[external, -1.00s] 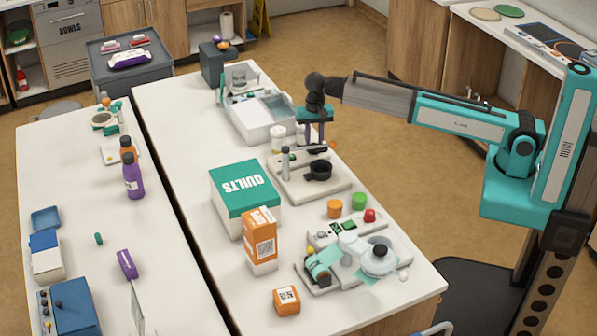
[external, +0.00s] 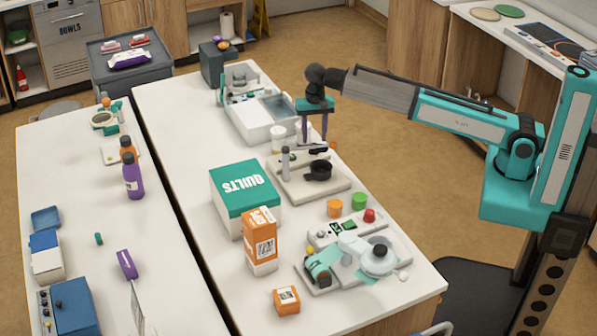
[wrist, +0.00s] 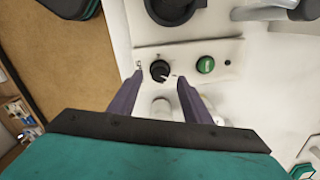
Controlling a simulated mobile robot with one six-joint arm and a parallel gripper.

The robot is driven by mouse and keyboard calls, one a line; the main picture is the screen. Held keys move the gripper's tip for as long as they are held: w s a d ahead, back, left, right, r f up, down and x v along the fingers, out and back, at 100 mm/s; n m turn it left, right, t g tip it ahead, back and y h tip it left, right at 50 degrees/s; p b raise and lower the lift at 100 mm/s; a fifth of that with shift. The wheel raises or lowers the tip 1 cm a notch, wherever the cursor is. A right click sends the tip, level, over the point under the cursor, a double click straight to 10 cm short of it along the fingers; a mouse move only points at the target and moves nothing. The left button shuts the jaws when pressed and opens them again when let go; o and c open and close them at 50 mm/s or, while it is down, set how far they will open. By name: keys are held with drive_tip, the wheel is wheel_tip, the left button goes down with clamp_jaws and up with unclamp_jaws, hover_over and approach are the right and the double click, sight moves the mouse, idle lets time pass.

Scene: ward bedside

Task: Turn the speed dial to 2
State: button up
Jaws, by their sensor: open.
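The speed dial (wrist: 160,70) is a small black round knob on a pale panel in the wrist view. A light pointer mark shows at its lower right edge; the printed scale marks are too small to read. In the external view the dial (external: 318,151) is a dark spot at the back of the device with the black cup. My gripper (wrist: 160,80) is open, its two purple fingers apart on either side of the dial in the wrist view. In the external view my gripper (external: 314,141) points down, its fingertips above the panel and apart from the dial.
A green button (wrist: 205,65) sits right of the dial. The black round cup (external: 319,170) stands on the same device (external: 333,184). White containers (external: 278,140) stand close to the fingers.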

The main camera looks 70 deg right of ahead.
wheel_tip(320, 180, up, 10)
drive_tip(key=b, duration=0.2)
drive_tip(key=shift+r, duration=0.15)
idle(0.5)
drive_tip(key=s+d+f+m+p, duration=0.1)
drive_tip(key=s+d+f, duration=0.4)
drive_tip(key=d+f, duration=0.4)
drive_tip(key=s+d+f+p, duration=0.1)
drive_tip(key=s+d+f, duration=0.5)
drive_tip(key=f, duration=0.4)
drive_tip(key=s+a+f+n+g, duration=0.1)
drive_tip(key=s+a+f+n, duration=0.1)
drive_tip(key=s+f, duration=0.45)
drive_tip(key=s+a+f+n+g+b, duration=0.1)
drive_tip(key=s+a+f+n, duration=0.15)
drive_tip(key=f, duration=0.65)
drive_tip(key=s+a+f+n+g, duration=0.1)
drive_tip(key=s+f+n, duration=0.1)
drive_tip(key=s+f, duration=0.45)
drive_tip(key=s+a+f+n+g, duration=0.1)
drive_tip(key=s+a+f+n, duration=0.1)
drive_tip(key=s+f, duration=0.6)
drive_tip(key=s+a+f+n+g+b, duration=0.1)
drive_tip(key=s+a+f+n, duration=0.2)
drive_tip(key=s+f, duration=0.6)
drive_tip(key=s+n, duration=0.1)
drive_tip(key=s, duration=0.3)
drive_tip(key=shift+n+g, duration=0.35)
drive_tip(key=shift+g, duration=0.05)
